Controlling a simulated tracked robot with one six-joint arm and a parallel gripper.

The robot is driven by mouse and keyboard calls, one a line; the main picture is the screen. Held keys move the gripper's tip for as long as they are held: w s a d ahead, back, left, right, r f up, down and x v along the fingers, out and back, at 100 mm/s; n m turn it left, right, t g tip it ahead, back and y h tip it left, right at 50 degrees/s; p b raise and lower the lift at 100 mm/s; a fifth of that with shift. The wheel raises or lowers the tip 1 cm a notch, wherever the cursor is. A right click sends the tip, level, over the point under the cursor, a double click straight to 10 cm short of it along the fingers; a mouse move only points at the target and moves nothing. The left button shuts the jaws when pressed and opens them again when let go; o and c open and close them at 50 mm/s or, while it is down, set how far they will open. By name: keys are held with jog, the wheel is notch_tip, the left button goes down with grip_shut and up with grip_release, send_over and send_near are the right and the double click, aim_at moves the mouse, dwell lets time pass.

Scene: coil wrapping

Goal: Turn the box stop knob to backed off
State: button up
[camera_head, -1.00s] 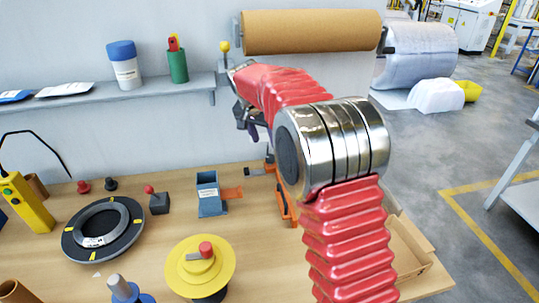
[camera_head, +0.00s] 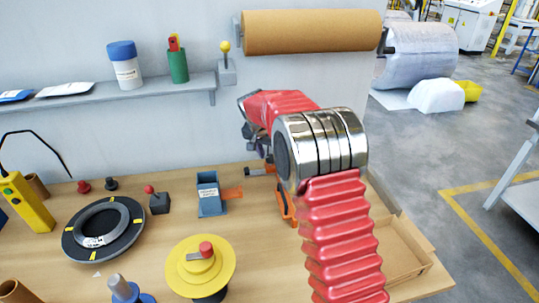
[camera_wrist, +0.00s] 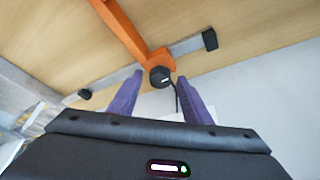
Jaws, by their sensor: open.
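A round black knob (camera_wrist: 160,76) with a small white mark sits at the end of an orange arm (camera_wrist: 124,30) in the wrist view. I take it to be the box stop knob. A grey bar (camera_wrist: 188,46) with black ends runs across behind it. My gripper (camera_wrist: 159,79) is open, with one purple finger on each side of the knob. I cannot tell if the fingers touch it. In the head view my gripper (camera_head: 254,140) is small and partly hidden by my arm, above the orange frame (camera_head: 286,207). The knob cannot be made out there.
A blue block holder (camera_head: 210,196) stands left of the orange frame. An open cardboard box (camera_head: 418,262) lies to the right on the table. A yellow-tipped lever (camera_head: 226,60) is on the wall, below left of a brown paper roll (camera_head: 312,31).

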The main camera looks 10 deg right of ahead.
jog(key=shift+c, duration=0.4)
jog(key=c, duration=1)
jog(key=shift+o, duration=0.2)
jog(key=shift+n, duration=0.5)
jog(key=n+y, duration=0.1)
jog(key=n, duration=0.1)
jog(key=n+t+y, duration=0.1)
jog(key=n, duration=0.1)
jog(key=shift+d+n, duration=0.2)
jog(key=shift+n, duration=0.2)
jog(key=shift+d+n+y, duration=0.1)
jog(key=shift+n+y, duration=0.45)
jog(key=shift+n, duration=0.9)
jog(key=shift+d+n+y, duration=0.1)
jog(key=shift+n+y, duration=0.45)
jog(key=shift+n, duration=0.9)
jog(key=shift+g, duration=0.3)
